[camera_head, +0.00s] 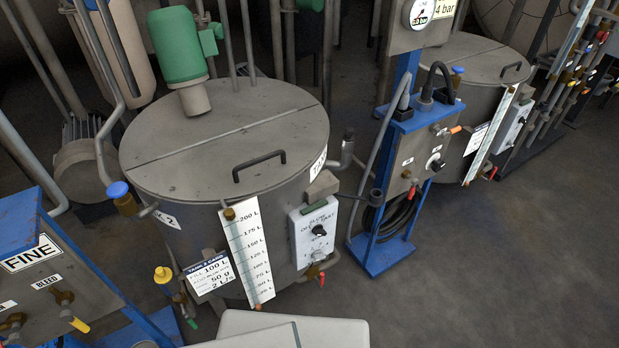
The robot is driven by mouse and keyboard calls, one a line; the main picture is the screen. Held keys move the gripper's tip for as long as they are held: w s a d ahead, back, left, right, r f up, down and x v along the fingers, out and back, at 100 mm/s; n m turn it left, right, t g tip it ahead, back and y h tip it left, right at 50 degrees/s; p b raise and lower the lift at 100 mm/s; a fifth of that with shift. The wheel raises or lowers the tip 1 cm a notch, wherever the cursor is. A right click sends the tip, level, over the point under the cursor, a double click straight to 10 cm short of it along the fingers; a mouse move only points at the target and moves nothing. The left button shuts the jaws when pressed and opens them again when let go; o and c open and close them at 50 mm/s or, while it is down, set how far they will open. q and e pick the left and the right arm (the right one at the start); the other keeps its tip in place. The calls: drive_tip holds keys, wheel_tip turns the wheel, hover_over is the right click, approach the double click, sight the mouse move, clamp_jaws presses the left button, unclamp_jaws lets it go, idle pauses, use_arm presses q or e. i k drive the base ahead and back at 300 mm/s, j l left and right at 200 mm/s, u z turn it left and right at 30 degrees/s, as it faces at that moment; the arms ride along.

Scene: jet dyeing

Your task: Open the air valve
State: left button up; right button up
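A blue stand (378,258) stands right of the near tank and carries a grey control box (421,150). Neither of my grippers is in view.
The near round tank (220,150) has a level scale (247,250) and a switch box (316,232). A second tank (475,65) stands behind the stand. Floor at right is clear.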

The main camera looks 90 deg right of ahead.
sight(415, 181)
drive_tip(key=z, duration=3.3)
drive_tip(key=i+l, duration=1.15)
